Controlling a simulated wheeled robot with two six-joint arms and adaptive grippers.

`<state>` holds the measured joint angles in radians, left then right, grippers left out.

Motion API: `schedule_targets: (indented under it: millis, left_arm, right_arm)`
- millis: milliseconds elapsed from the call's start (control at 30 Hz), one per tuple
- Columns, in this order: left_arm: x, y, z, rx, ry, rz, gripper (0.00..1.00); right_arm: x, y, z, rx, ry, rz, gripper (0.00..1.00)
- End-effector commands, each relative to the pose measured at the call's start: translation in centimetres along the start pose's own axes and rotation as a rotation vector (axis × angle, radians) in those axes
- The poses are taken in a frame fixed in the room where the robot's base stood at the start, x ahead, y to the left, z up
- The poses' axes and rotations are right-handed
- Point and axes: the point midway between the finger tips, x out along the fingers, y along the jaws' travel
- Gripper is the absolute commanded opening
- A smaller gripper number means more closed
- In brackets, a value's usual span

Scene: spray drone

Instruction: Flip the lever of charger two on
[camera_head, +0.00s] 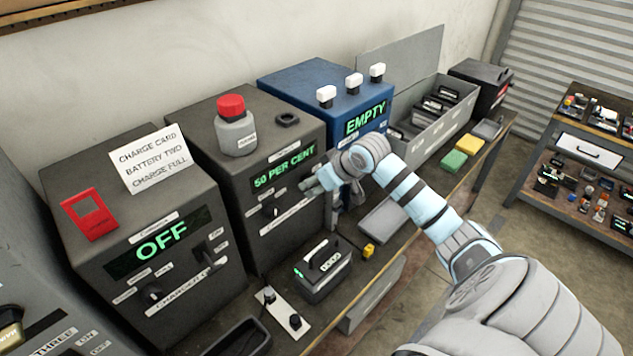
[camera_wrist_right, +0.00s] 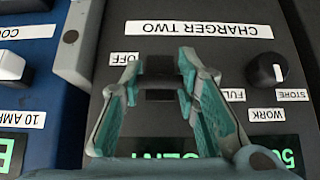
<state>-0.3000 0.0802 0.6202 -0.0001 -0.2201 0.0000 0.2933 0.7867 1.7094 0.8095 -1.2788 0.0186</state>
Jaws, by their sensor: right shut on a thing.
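Charger two (camera_head: 285,235) is the dark box whose green display reads 50 PER CENT. In the right wrist view its front panel (camera_wrist_right: 215,70) appears upside down, with a CHARGER TWO label, an OFF label and a round knob (camera_wrist_right: 268,70). My right gripper (camera_head: 325,182) is at the right side of this panel. In the right wrist view the gripper (camera_wrist_right: 162,72) is shut on the dark lever (camera_wrist_right: 160,66) beside the OFF label. The fingers partly hide the lever, so I cannot tell which way it stands. My left gripper is not in view.
Another charger (camera_head: 165,285) with an OFF display stands left, under a white card (camera_head: 150,158) and a red tag (camera_head: 90,215). A blue box (camera_head: 325,85) reading EMPTY stands right. A battery (camera_head: 322,270) sits on the bench in front. A grey bottle (camera_head: 235,132) stands on charger two.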

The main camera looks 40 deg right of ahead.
Motion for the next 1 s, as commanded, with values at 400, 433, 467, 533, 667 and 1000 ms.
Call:
schedule_targets:
  millis: [400,433,467,533,667,1000]
  left_arm:
    - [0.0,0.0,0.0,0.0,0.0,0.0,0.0]
    - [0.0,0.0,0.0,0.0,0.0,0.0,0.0]
    - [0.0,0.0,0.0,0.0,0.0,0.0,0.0]
    - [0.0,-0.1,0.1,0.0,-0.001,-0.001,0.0]
    - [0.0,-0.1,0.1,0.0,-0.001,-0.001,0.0]
    - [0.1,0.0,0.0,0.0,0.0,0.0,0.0]
  right_arm:
    - [0.0,0.1,-0.1,-0.001,0.004,0.002,0.5]
    - [0.0,0.1,-0.1,-0.001,0.004,0.002,0.5]
    - [0.0,0.1,-0.1,0.0,0.003,0.002,0.5]
    - [-0.1,0.1,-0.1,-0.001,0.003,0.002,0.5]
    - [-1.5,0.2,-0.1,-0.004,0.003,0.005,0.5]
    - [-7.3,0.1,-0.1,-0.003,0.001,0.004,0.5]
